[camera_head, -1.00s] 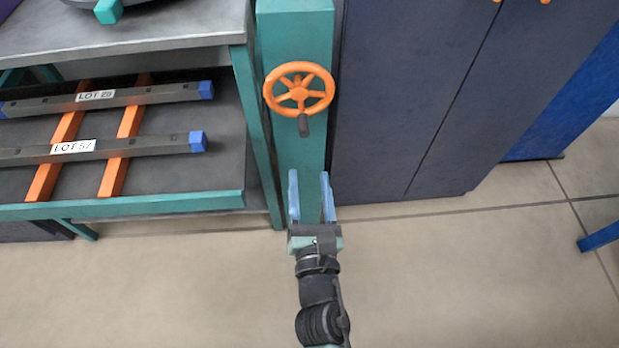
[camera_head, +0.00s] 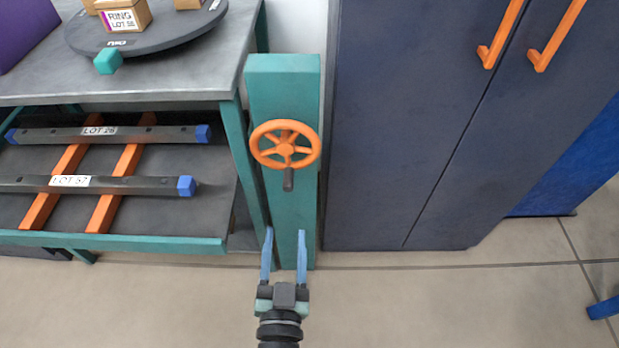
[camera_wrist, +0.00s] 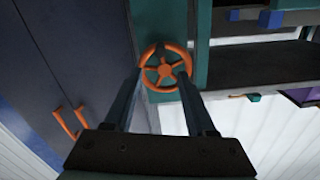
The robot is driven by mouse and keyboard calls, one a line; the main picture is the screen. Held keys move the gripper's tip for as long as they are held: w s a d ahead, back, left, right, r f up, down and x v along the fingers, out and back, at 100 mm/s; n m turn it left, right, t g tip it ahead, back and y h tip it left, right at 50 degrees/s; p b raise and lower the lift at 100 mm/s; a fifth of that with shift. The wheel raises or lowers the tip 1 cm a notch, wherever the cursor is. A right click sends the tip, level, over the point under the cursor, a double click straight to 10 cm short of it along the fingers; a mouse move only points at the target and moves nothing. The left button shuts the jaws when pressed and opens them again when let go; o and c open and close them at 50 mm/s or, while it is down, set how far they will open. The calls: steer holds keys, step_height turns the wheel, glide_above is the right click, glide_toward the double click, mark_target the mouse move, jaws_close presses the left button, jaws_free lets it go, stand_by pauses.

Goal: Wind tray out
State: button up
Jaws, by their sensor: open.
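An orange spoked handwheel (camera_head: 285,145) with a dark crank handle (camera_head: 288,180) is mounted on a teal post (camera_head: 283,75). The crank handle hangs at the bottom of the wheel in the head view. My gripper (camera_head: 284,243) is open and empty, below the wheel and apart from it in the head view. In the wrist view the handwheel (camera_wrist: 165,68) shows beyond and between my two fingers. I cannot tell which part is the tray; a teal-edged shelf (camera_head: 120,242) left of the post carries dark bars (camera_head: 110,134) labelled as lots, lying across orange rails (camera_head: 128,165).
A dark cabinet (camera_head: 400,110) with orange handles (camera_head: 490,50) stands right of the post. A grey bench (camera_head: 190,65) at upper left carries a round turntable (camera_head: 165,40) with small boxes (camera_head: 125,17). The floor (camera_head: 420,305) in front is clear.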

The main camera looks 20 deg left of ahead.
mark_target(288, 190)
steer(key=b+x, duration=0.1)
steer(key=x, duration=1.2)
steer(key=shift+f, duration=0.1)
steer(key=shift+c, duration=0.3)
jaws_close()
stand_by(0.9)
